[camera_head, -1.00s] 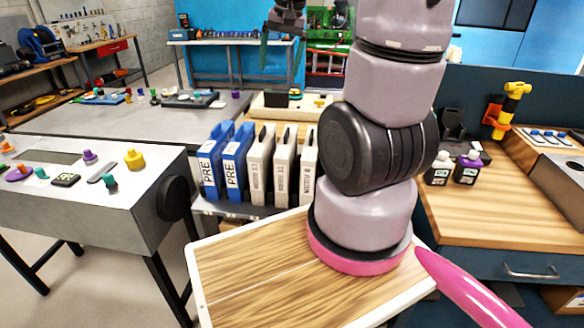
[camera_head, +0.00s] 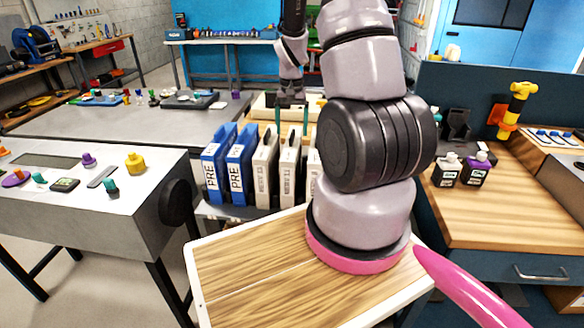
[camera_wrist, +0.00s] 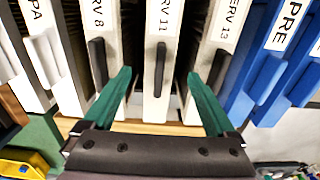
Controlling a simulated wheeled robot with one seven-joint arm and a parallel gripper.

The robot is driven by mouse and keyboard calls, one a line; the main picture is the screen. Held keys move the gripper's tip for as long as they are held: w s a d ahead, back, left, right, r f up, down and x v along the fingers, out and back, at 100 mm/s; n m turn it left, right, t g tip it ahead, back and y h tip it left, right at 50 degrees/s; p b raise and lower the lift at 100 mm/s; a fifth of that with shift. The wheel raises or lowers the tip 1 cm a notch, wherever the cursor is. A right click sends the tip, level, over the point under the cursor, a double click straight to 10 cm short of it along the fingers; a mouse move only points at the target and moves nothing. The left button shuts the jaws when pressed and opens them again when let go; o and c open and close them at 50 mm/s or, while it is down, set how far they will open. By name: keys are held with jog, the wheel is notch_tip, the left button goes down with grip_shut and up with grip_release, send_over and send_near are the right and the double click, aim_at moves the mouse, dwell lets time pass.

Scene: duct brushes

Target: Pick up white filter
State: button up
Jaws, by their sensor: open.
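Several white filters stand upright in a row. In the head view, one white filter (camera_head: 264,172) is beside the blue ones, another (camera_head: 289,174) is right of it, and a third is partly hidden by my arm. My gripper (camera_head: 292,122) is above and behind the row there. In the wrist view my gripper (camera_wrist: 159,80) is open and empty, its green fingers spread on either side of the middle white filter (camera_wrist: 159,95), whose label ends in 11 and which has a dark handle slot. Contact cannot be told.
Two blue PRE filters (camera_head: 238,165) stand left of the white ones. A wooden-topped board (camera_head: 245,275) lies in front, and a grey table (camera_head: 80,205) with small parts is at left. Two dark bottles (camera_head: 474,168) stand on the right bench.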

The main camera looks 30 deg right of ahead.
notch_tip(320, 180, down, 5)
jog(key=shift+d+f, duration=0.1)
jog(key=shift+f, duration=0.05)
grip_shut()
